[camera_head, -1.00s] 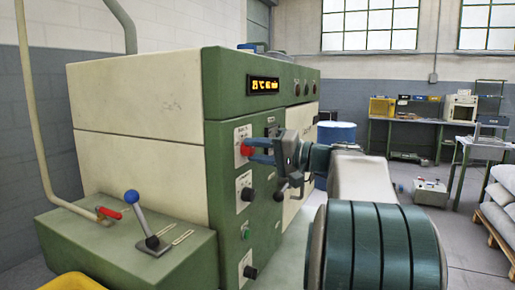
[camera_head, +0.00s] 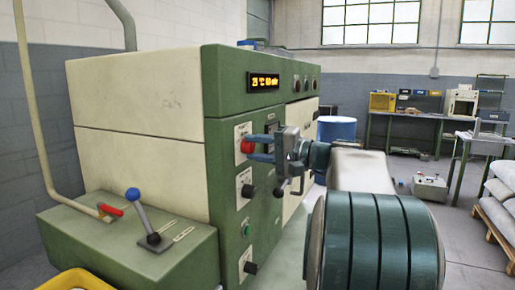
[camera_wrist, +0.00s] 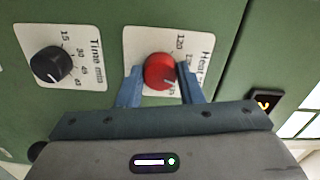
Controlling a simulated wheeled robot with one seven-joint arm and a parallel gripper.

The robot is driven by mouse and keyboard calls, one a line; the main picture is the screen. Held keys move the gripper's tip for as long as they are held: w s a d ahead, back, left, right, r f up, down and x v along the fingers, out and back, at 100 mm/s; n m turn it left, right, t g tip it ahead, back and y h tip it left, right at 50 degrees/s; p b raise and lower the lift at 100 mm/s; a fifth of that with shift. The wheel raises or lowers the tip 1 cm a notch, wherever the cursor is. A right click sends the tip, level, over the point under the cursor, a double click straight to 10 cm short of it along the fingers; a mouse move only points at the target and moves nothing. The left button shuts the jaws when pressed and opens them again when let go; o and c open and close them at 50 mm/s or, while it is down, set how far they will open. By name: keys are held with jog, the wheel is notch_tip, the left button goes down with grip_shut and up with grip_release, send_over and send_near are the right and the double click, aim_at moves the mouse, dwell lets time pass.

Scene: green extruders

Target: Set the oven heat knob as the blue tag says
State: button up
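The red heat knob (camera_head: 247,146) is on a white scale plate on the green front of the oven (camera_head: 226,120). In the wrist view the red knob (camera_wrist: 160,71) sits under the word "Heat", its pale pointer mark toward the lower right; the scale is partly hidden. My gripper (camera_head: 261,147) is in front of the knob. In the wrist view its two blue fingers (camera_wrist: 160,78) stand on both sides of the knob, with small gaps, so it looks open. I see no blue tag in either view.
A black time knob (camera_wrist: 52,63) sits beside the heat knob. A lit display (camera_head: 264,82) is above, its digits hard to read. A blue-knobbed lever (camera_head: 142,217) and a red handle (camera_head: 110,209) are at the left. A yellow bin (camera_head: 76,283) is below.

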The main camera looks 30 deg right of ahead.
jog(key=o, duration=0.4)
jog(key=shift+s+d, duration=0.1)
jog(key=shift+d, duration=0.05)
jog(key=v, duration=1.3)
jog(key=shift+s+d, duration=0.15)
